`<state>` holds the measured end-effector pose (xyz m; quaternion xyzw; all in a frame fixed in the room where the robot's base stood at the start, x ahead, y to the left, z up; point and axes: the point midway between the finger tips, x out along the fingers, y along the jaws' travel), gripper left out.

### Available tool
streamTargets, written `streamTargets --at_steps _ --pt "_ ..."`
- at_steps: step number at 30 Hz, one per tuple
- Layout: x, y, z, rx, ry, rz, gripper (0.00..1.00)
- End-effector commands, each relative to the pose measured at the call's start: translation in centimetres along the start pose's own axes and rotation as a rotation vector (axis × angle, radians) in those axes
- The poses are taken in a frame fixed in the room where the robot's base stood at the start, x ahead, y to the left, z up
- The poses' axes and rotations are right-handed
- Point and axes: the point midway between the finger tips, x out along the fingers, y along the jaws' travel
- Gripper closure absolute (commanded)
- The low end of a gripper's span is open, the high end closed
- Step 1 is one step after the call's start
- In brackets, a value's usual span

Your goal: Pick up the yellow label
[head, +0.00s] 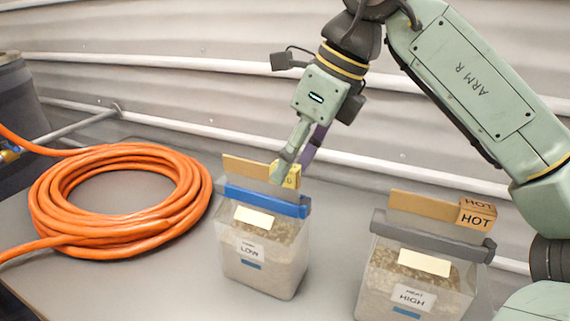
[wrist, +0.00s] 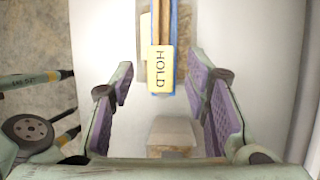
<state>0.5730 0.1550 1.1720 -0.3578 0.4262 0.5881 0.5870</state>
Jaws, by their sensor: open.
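The yellow label (head: 292,180) sits at the right end of a tan strip (head: 245,167) above the blue-clipped bag marked LOW (head: 262,258). In the head view my gripper (head: 293,168) points down at it, and a finger hides part of it. In the wrist view the label (wrist: 160,70) reads HOLD and lies between the tips of my gripper (wrist: 160,76). Clear space shows between the label and both purple finger pads. My gripper is open and empty.
A second bag, marked HIGH (head: 415,280), stands to the right with a grey clip (head: 430,238) and an orange HOT label (head: 477,217). A coiled orange hose (head: 185,190) lies at left on the grey table (head: 130,285). A corrugated wall (head: 200,90) is behind.

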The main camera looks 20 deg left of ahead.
Motion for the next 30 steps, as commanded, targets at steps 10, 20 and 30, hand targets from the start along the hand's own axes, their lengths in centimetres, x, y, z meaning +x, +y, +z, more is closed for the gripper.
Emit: streamTargets --at_steps 10,20,30 --pt "1.12 0.0 -0.02 0.0 -0.001 -0.001 0.57" --pt "1.09 0.0 -0.01 0.0 -0.001 0.0 0.78" --pt "1.08 0.01 -0.01 0.0 -0.001 0.0 0.92"
